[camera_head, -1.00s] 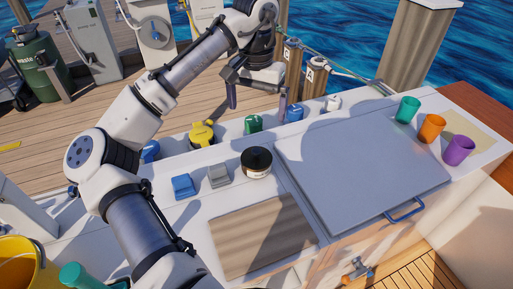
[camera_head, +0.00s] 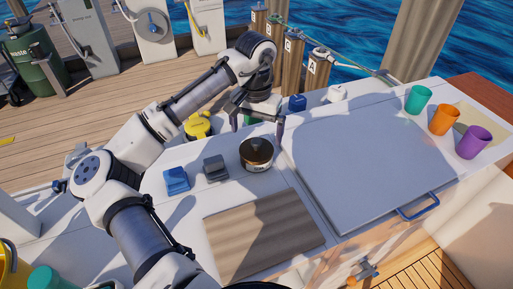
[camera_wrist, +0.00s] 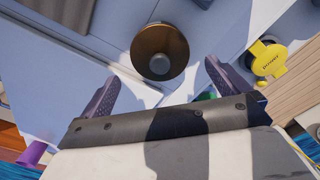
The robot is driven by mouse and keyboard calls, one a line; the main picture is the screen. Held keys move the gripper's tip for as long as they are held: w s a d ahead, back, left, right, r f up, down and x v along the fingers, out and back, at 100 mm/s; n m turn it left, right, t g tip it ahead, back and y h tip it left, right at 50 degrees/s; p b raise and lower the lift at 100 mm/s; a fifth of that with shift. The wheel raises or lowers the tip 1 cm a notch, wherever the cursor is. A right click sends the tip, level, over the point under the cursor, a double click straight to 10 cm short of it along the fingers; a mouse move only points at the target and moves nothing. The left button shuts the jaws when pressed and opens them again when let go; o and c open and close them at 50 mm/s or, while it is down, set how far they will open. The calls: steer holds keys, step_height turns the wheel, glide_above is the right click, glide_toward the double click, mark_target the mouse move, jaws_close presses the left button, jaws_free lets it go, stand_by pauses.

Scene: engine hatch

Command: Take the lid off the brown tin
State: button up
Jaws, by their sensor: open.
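The brown tin (camera_head: 257,162) stands upright on the white counter, left of the large grey hatch. Its dark round lid (camera_head: 257,147) with a raised middle knob is on top. In the wrist view the lid (camera_wrist: 158,51) shows from above as a brown disc with a grey knob. My gripper (camera_head: 258,122) is open and empty, just behind and above the tin in the head view. In the wrist view its two purple-grey fingers (camera_wrist: 161,82) are spread wide, and the tin lies beyond their tips, between their lines. The fingers do not appear to touch it.
The grey hatch (camera_head: 370,160) with a blue handle (camera_head: 417,207) lies right of the tin. Blue (camera_head: 176,180) and grey (camera_head: 215,167) blocks stand to its left. A yellow cap (camera_head: 198,125) is behind, and a brown striped panel (camera_head: 263,232) is in front. Cups (camera_head: 444,121) stand far right.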

mark_target(256, 141)
step_height(256, 141, down, 5)
steer(key=shift+p, duration=0.35)
steer(key=c, duration=0.8)
